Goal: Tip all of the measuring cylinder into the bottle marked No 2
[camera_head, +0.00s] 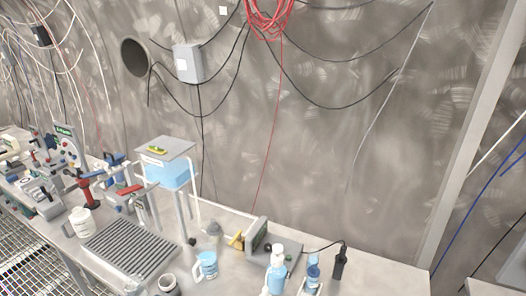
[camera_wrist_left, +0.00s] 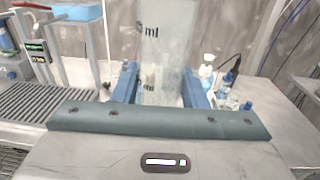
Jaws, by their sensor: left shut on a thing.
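In the left wrist view my left gripper (camera_wrist_left: 160,88) is shut on the measuring cylinder (camera_wrist_left: 166,35), a clear tube with "ml" printed on it, standing up between the blue fingers. Its top is cut off by the frame edge, and I cannot make out its liquid level. In the head view several vessels stand on the bench: a white bottle (camera_head: 82,222) at left, a white-capped bottle with blue (camera_head: 276,272) and a smaller blue bottle (camera_head: 313,272) at front right. No label reads as No 2. My right gripper is in neither view.
A grey ribbed rack (camera_head: 130,247), a blue tank (camera_head: 168,172), a jug with blue liquid (camera_head: 207,265), a dark-rimmed cup (camera_head: 168,285) and a grey instrument (camera_head: 257,236) crowd the bench. The bench is bare at the right end (camera_head: 385,277).

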